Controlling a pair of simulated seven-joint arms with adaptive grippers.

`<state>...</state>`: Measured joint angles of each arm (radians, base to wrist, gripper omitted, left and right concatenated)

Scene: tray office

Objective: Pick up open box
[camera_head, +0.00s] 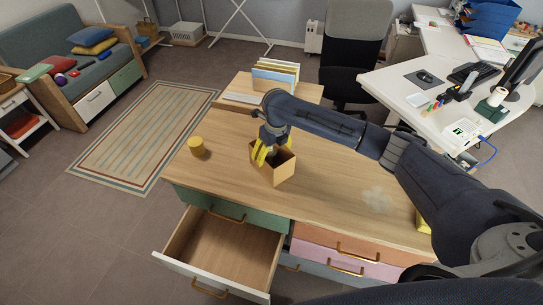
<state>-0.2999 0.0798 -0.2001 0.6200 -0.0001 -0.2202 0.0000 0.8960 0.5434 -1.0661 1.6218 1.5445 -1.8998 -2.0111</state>
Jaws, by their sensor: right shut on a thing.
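The open box (279,174) is a small brown box without a lid. It stands on the wooden top of the dresser, near the middle. My right arm reaches over from the right, and my right gripper (262,155), with yellow fingers, is at the box's left side. It is shut on the box, at its upper edge. The fingertips are partly hidden by the box wall, and I cannot tell if the box is clear of the top. My left gripper does not show.
A yellow cylinder (197,146) stands left of the box on the dresser top (330,165). A white-fronted drawer (215,275) is pulled open below. A file holder (275,76) stands at the back. A pale patch (377,200) and a yellow thing (423,222) are at the right.

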